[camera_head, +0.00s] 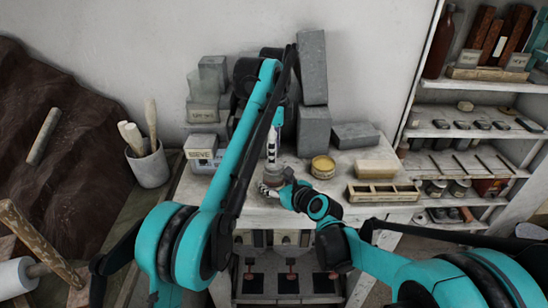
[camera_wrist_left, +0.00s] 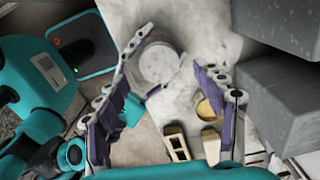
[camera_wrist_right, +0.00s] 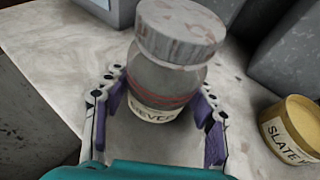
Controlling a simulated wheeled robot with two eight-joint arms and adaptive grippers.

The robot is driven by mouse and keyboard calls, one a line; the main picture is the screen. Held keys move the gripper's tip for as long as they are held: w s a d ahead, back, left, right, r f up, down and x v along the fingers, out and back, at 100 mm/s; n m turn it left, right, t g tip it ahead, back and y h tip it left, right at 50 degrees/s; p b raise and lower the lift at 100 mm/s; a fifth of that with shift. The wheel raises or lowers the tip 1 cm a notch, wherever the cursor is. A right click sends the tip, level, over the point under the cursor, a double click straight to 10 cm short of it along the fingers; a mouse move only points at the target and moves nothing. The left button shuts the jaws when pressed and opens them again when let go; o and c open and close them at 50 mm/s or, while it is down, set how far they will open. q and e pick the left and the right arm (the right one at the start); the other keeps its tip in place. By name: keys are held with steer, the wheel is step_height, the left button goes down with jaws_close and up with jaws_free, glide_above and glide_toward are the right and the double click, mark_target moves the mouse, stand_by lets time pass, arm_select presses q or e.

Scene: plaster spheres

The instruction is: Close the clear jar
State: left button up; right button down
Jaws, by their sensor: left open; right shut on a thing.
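The clear jar (camera_wrist_right: 165,88) stands upright on the table, with a band of dark red lines and a partly readable label. Its mottled whitish-pink lid (camera_wrist_right: 180,30) sits on the mouth; I cannot tell how tightly. My right gripper (camera_wrist_right: 160,105) is shut on the jar's body, one finger on each side; it shows low beside the jar in the head view (camera_head: 273,188). My left gripper (camera_head: 272,150) is above the jar, pointing down. In the left wrist view, its open fingers (camera_wrist_left: 172,62) are spread either side of the round lid (camera_wrist_left: 159,62), with gaps.
A yellow tub labelled SLATE (camera_wrist_right: 292,128) stands right of the jar. Grey blocks (camera_head: 314,130) stand behind it. A compartmented wooden tray (camera_head: 383,192) and a pale block (camera_head: 376,169) lie farther right. Free tabletop (camera_head: 340,210) shows at the front.

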mark_target(274, 177)
arm_select(q)
steer(key=shift+r, duration=0.35)
steer(key=shift+c, duration=0.5)
steer(key=n, duration=0.2)
steer(key=r+n, duration=0.1)
steer(key=n, duration=0.2)
steer(key=shift+w, duration=0.1)
steer(key=n, duration=0.2)
steer(key=r+n, duration=0.1)
steer(key=n, duration=0.1)
steer(key=shift+n, duration=0.4)
steer(key=n, duration=0.4)
steer(key=shift+r, duration=0.35)
steer(key=n, duration=0.5)
steer(key=shift+r, duration=0.4)
steer(key=shift+f, duration=0.15)
steer(key=shift+f, duration=3.85)
